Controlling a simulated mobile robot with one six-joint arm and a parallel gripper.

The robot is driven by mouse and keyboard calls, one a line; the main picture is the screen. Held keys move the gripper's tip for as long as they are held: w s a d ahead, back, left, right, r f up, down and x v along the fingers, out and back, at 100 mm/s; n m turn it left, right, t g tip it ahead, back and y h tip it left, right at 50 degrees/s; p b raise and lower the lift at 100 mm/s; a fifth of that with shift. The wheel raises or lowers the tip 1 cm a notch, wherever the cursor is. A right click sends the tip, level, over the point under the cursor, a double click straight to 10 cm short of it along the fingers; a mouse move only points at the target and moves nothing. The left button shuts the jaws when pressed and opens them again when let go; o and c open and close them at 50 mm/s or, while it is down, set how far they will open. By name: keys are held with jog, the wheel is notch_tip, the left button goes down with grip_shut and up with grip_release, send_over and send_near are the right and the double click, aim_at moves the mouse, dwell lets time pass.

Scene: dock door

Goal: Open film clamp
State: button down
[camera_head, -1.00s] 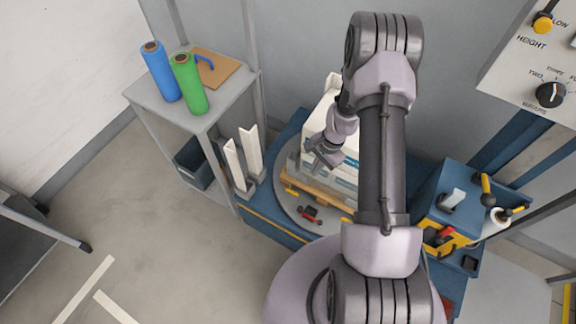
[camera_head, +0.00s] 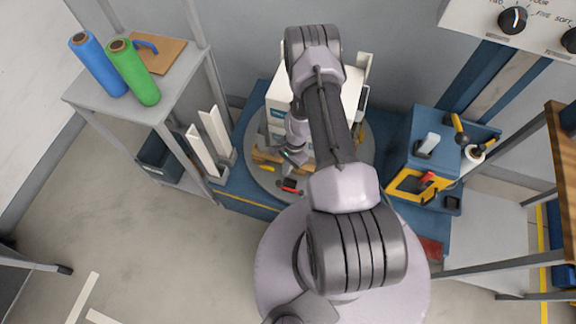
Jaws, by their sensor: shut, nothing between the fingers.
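The film clamp, a small black piece with a red part (camera_head: 289,185), sits near the front edge of the grey round turntable (camera_head: 256,182). My gripper (camera_head: 293,161) is shut and empty, pointing down just behind the clamp, in front of the white stacked load. A gap shows between the gripper and the clamp in the picture; their height difference is hard to tell. Whether the clamp is open or shut is too small to tell. My arm covers part of the load and of the turntable's right side.
White cartons (camera_head: 277,102) stand on a wooden pallet on the turntable. A blue and yellow machine unit (camera_head: 419,165) with levers stands at right. White corner posts (camera_head: 207,148) and a shelf (camera_head: 170,108) with blue (camera_head: 98,65) and green film rolls (camera_head: 133,73) are at left.

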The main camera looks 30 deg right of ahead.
aim_at(281, 183)
jog(key=b+x, duration=0.1)
jog(key=x, duration=0.2)
jog(key=shift+a+f, duration=0.1)
jog(key=shift+f, duration=0.2)
jog(key=shift+a, duration=0.1)
jog(key=a+n, duration=0.1)
jog(key=n, duration=0.1)
jog(key=s+a+n, duration=0.1)
jog(key=shift+a+n+g, duration=0.1)
jog(key=shift+n+g, duration=0.3)
jog(key=s+a+n, duration=0.1)
jog(key=n+h, duration=0.1)
jog(key=n, duration=0.1)
jog(key=shift+s+a+n+g, duration=0.3)
jog(key=shift+s+a, duration=0.1)
jog(key=s+a+n+h+p, duration=0.1)
jog(key=s+n, duration=0.4)
jog(key=s, duration=0.1)
jog(key=shift+s+a+g, duration=0.2)
jog(key=shift+s+g, duration=0.1)
jog(key=shift+g, duration=0.1)
jog(key=shift+s, duration=0.25)
